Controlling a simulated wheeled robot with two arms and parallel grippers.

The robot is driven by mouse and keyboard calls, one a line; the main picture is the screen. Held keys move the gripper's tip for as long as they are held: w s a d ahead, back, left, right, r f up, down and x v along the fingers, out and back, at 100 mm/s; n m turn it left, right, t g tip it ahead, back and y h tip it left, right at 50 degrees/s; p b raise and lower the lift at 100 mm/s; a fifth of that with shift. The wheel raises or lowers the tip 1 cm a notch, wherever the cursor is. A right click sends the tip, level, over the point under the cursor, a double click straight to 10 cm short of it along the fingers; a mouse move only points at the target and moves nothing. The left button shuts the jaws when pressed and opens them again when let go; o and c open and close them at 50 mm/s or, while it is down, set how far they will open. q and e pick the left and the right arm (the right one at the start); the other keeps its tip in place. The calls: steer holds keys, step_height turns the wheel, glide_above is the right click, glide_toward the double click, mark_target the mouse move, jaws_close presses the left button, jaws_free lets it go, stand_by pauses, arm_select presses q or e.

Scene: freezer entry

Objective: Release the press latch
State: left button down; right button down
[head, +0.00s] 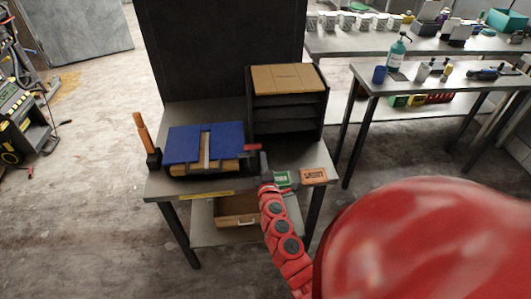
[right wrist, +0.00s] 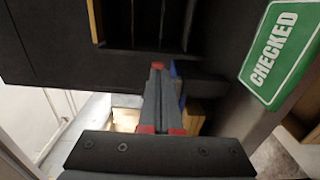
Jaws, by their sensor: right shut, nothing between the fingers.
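The press (head: 183,146) stands on the workbench, with two blue plates over a wooden base and an orange upright handle (head: 143,134) at its left. A small red part (head: 252,147) at its right side looks like the latch; whether it is released cannot be told. My right gripper (head: 263,163) is at the press's right side, close to the red part; contact cannot be told. In the right wrist view its dark fingers (right wrist: 158,70) are together and empty, with a blue edge (right wrist: 175,71) and wood (right wrist: 194,116) just beyond. My left gripper is not in view.
A dark shelf unit (head: 285,118) with cardboard on top stands behind right on the bench. A wooden box (head: 237,209) is on the lower shelf.

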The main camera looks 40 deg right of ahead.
steer(key=shift+x, duration=1.45)
